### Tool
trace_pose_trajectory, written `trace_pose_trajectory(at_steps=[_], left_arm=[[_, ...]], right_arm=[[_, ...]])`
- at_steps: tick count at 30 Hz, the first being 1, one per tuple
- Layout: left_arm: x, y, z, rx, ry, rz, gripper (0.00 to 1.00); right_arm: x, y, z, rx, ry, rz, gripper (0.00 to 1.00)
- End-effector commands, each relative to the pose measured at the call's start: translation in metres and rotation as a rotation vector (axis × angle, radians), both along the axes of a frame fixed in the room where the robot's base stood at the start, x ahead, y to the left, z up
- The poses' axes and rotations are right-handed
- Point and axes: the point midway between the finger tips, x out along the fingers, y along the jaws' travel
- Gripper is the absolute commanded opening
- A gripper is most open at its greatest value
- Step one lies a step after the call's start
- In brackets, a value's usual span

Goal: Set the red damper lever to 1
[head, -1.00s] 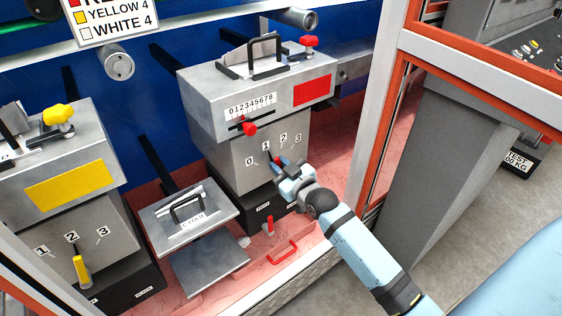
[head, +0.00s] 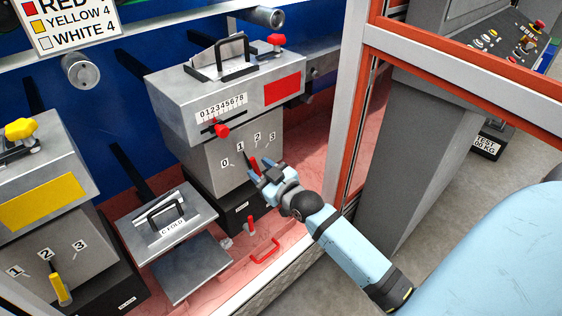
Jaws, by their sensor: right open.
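The red damper lever (head: 254,164) sits on the front of the grey machine with the red label, below its 0 to 3 scale (head: 240,147). Its dark stem shows just below the 1 plate, and its red grip slants down to the right. The lower end of the grip is partly hidden by my gripper. My right gripper (head: 259,175) is open at the lower end of the lever, its fingers close to the grip. I cannot tell whether they touch it. My left gripper is not in view.
A red knob (head: 221,130) sticks out below the 0 to 8 scale above. A yellow-labelled machine (head: 44,200) with a yellow lever (head: 60,288) stands at left. A tray with a handle (head: 167,222) lies between. An orange-framed post (head: 352,120) rises at right, near my arm.

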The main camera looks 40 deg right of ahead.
Motion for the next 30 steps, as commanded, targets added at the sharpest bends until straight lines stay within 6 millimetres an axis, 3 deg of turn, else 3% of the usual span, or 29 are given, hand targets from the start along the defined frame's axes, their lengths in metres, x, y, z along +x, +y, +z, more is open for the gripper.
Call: trace_pose_trajectory(at_steps=[9, 15, 30], left_arm=[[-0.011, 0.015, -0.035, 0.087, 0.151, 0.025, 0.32], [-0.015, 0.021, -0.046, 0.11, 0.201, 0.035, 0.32], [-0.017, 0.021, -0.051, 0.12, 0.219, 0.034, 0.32]], right_arm=[[-0.073, -0.006, 0.001, 0.0, 0.004, 0.0, 0.43], [-0.102, -0.008, 0.001, 0.001, 0.001, 0.0, 0.43], [-0.113, -0.008, 0.0, 0.002, 0.001, 0.001, 0.43]])
